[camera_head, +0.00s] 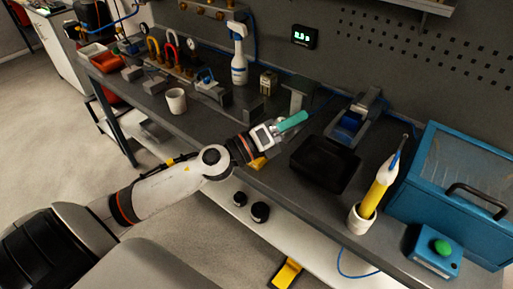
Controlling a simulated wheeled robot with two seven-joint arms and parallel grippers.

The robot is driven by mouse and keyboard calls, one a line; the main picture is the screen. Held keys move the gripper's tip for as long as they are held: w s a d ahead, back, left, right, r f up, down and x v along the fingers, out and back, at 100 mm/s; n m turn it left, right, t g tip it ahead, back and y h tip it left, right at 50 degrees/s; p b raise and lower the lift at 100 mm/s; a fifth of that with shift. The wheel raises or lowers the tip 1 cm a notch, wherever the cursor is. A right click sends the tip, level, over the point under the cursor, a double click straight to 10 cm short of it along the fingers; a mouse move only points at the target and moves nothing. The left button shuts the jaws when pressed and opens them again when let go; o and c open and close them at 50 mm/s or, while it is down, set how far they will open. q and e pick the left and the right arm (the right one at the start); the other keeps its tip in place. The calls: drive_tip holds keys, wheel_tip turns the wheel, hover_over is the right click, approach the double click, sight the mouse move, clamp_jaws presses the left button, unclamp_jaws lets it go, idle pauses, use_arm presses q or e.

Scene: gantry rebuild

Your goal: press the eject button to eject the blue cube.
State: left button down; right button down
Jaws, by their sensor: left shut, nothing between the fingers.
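A green dome button (441,246) sits on a small blue box (432,262) at the right front of the bench. A blue block (349,122), which may be the blue cube, shows in a grey sloped fixture (363,108) right of centre. My left gripper (277,130) is shut and empty over the middle of the bench. It is left of the fixture and well to the left of the button. A teal piece (292,122) shows at its tip; I cannot tell whether it belongs to the gripper. My right gripper is not in view.
A black tray (324,164) and a white cup (361,218) holding a yellow bottle (377,190) stand between my left gripper and the button. A blue cabinet (462,180) is behind the button box. A spray bottle (239,66) and a beige cup (176,101) stand left.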

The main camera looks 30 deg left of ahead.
use_arm(q)
drive_tip(key=a+f+m+g+y, duration=0.2)
drive_tip(key=a+m+g, duration=0.3)
drive_tip(key=m, duration=0.4)
drive_tip(key=a+f+m+g+y, duration=0.2)
drive_tip(key=a+m+g, duration=0.3)
drive_tip(key=m, duration=0.5)
drive_tip(key=shift+w+a+y, duration=0.3)
drive_tip(key=shift+a+y, duration=0.5)
drive_tip(key=shift+a, duration=0.15)
wheel_tip(320, 180, down, 8)
drive_tip(key=b, duration=0.4)
drive_tip(key=shift+d+r+b, duration=0.1)
drive_tip(key=shift+b, duration=0.3)
drive_tip(key=shift+f+b, duration=0.55)
drive_tip(key=shift+b, duration=0.05)
